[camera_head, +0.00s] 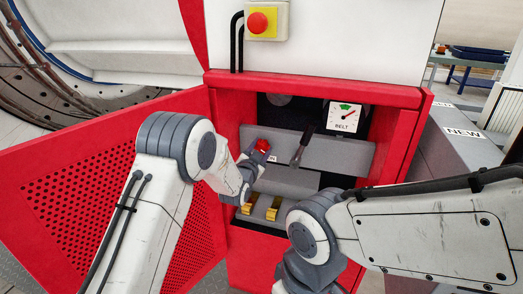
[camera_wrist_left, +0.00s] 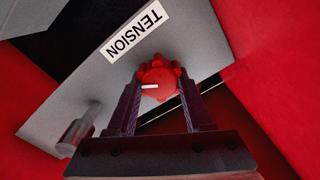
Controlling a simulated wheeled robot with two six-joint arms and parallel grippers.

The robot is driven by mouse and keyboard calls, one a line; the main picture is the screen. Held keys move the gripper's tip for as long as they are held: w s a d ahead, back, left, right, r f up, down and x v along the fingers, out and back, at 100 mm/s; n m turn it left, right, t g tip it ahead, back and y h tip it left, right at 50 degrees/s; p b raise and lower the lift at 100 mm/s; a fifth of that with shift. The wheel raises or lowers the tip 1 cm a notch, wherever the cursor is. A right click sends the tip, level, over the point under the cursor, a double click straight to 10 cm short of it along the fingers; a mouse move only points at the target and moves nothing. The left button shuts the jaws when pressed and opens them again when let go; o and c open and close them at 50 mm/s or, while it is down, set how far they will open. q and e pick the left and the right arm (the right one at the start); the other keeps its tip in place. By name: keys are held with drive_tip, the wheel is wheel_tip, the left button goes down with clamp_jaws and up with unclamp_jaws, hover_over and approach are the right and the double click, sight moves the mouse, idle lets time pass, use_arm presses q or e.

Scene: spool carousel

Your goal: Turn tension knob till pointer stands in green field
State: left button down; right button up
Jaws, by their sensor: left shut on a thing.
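My left gripper (camera_wrist_left: 160,90) is shut on the knob, one finger on each side. In the head view the knob (camera_head: 262,145) shows just past my left gripper (camera_head: 256,153). The "BELT" gauge (camera_head: 343,117) is at the upper right of the open cabinet. Its green field (camera_head: 345,106) is at the top. The thin red pointer seems to slant up right, to the right of the green. My right gripper is out of view.
A lever with a dark handle (camera_head: 304,140) stands right of the knob. Brass-coloured parts (camera_head: 273,208) sit lower in the cabinet. The perforated red door (camera_head: 95,190) hangs open at left. A red emergency button (camera_head: 258,22) is above.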

use_arm(q)
drive_tip(key=n+b, duration=0.1)
drive_tip(key=n, duration=0.4)
drive_tip(key=shift+n, duration=0.3)
drive_tip(key=n+b, duration=0.1)
drive_tip(key=n, duration=0.4)
drive_tip(key=shift+a, duration=0.1)
drive_tip(key=shift+n, duration=0.3)
drive_tip(key=shift+c, duration=1.5)
unclamp_jaws()
drive_tip(key=v, duration=1)
drive_tip(key=shift+s+p, duration=0.2)
drive_tip(key=shift+p, duration=0.15)
